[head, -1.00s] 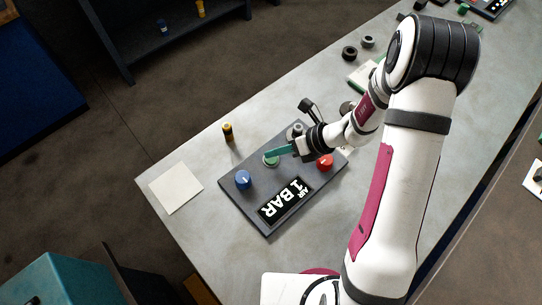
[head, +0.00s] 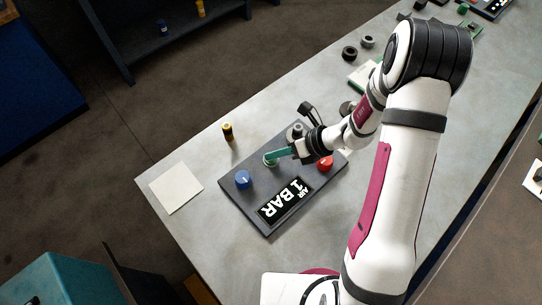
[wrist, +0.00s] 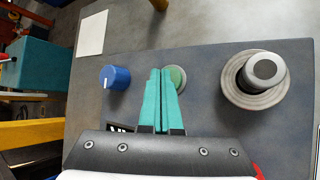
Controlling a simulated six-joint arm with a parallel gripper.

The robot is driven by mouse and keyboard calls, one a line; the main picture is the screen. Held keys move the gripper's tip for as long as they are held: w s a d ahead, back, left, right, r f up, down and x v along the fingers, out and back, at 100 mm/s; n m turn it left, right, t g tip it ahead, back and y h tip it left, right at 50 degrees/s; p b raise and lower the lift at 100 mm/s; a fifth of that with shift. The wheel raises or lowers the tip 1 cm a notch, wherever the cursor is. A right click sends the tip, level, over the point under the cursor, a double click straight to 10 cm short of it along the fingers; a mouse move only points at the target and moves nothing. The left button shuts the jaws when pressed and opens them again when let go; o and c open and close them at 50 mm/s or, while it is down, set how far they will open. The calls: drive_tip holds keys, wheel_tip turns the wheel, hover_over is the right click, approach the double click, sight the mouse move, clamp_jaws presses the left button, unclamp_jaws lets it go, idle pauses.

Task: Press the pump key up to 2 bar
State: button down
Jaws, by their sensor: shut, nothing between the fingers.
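A dark grey control panel (head: 252,207) lies on the bench with a display (head: 285,199) that reads "AIR 1 BAR". A green round key (head: 269,161) sits on the panel between a blue knob (head: 243,180) and a grey knob (head: 296,131). My gripper (head: 272,157) is shut and empty, its teal fingertips at the green key. In the wrist view the fingertips (wrist: 161,72) overlap the left side of the green key (wrist: 177,77); I cannot tell whether they touch it. The blue knob (wrist: 115,77) and the grey knob (wrist: 265,70) show on either side.
A red button (head: 325,163) is on the panel below my wrist. Black and grey rings (head: 349,53) lie farther back on the bench.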

sight(275, 160)
drive_tip(key=shift+f, duration=0.3)
idle(0.5)
drive_tip(key=shift+r, duration=0.8)
drive_tip(key=shift+r, duration=2.55)
